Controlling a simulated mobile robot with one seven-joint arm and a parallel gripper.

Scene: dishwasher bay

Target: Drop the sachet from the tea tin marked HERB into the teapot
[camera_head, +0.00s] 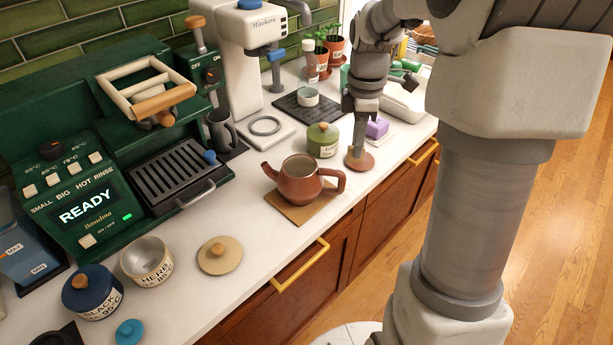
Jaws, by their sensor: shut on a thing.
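The HERB tin (150,268) stands uncovered at the lower left, its silvery inside visible; I cannot make out a sachet in it. A cream lid (220,258) with a wooden knob lies on the counter to its right. The brown teapot (298,188) stands open on a wooden board, its spout to the left and handle to the right; its inside is dark. My gripper (356,150) points down right of the teapot, shut on the knob of a brown round lid (362,164). That lid is at or just above the counter.
A black tea tin with a blue lid (92,290) and a small blue lid (130,332) are at lower left. A green tin (322,140) stands behind the teapot. The green machine (90,200) fills the left. Counter between cream lid and teapot is clear.

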